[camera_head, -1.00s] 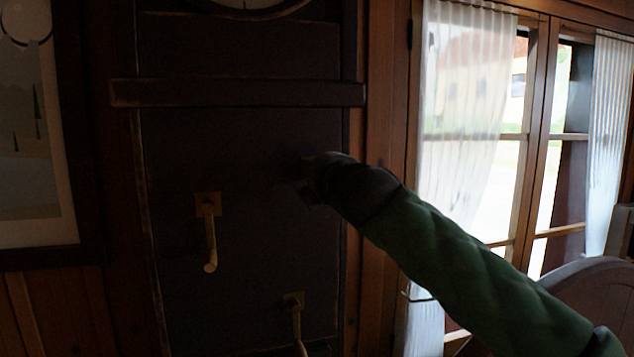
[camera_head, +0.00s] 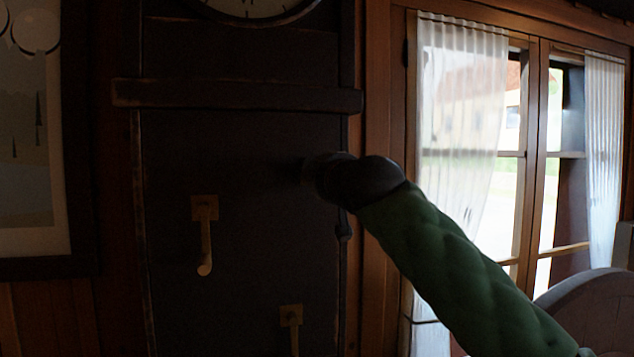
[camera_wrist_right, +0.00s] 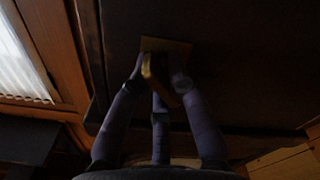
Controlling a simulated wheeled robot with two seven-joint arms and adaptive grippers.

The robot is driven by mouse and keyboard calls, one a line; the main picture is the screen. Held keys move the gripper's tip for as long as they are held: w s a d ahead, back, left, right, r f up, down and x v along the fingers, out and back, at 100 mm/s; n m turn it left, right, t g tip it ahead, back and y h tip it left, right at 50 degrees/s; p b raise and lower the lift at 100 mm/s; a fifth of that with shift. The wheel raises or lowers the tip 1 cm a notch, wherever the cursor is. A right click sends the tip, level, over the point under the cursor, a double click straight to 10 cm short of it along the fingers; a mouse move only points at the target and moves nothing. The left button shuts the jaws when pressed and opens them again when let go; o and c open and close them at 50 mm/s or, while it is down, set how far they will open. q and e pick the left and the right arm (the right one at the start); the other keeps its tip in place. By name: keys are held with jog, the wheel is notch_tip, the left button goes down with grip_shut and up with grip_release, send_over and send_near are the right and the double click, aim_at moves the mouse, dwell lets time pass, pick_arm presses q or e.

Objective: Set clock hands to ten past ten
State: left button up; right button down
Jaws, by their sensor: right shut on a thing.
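A clock face (camera_head: 250,8) shows only its lower part at the top of a tall dark case (camera_head: 240,150); no hands can be made out. Brass levers hang on the case: an upper left lever (camera_head: 205,235) and a lower lever (camera_head: 292,318), cut off by the picture's bottom. My right gripper (camera_head: 312,178) reaches the dark case from the right; its fingers are lost in shadow there. In the right wrist view its fingers (camera_wrist_right: 160,85) are shut around a brass lever (camera_wrist_right: 152,70) on a square brass plate (camera_wrist_right: 168,46). My left gripper is not in view.
A framed picture (camera_head: 30,140) hangs at the left. A window with white curtains (camera_head: 460,130) is at the right, with a rounded dark chair-like back (camera_head: 590,305) below it. A wooden ledge (camera_head: 235,95) crosses the case below the clock.

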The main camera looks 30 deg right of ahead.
jog(key=shift+m+b, duration=0.3)
jog(key=shift+m, duration=0.5)
jog(key=c, duration=1.2)
grip_release()
jog(key=shift+d, duration=0.1)
jog(key=shift+s+a, duration=0.2)
jog(key=shift+s, duration=0.3)
jog(key=v, duration=1.1)
jog(key=shift+d+f, duration=0.1)
jog(key=shift+d, duration=0.05)
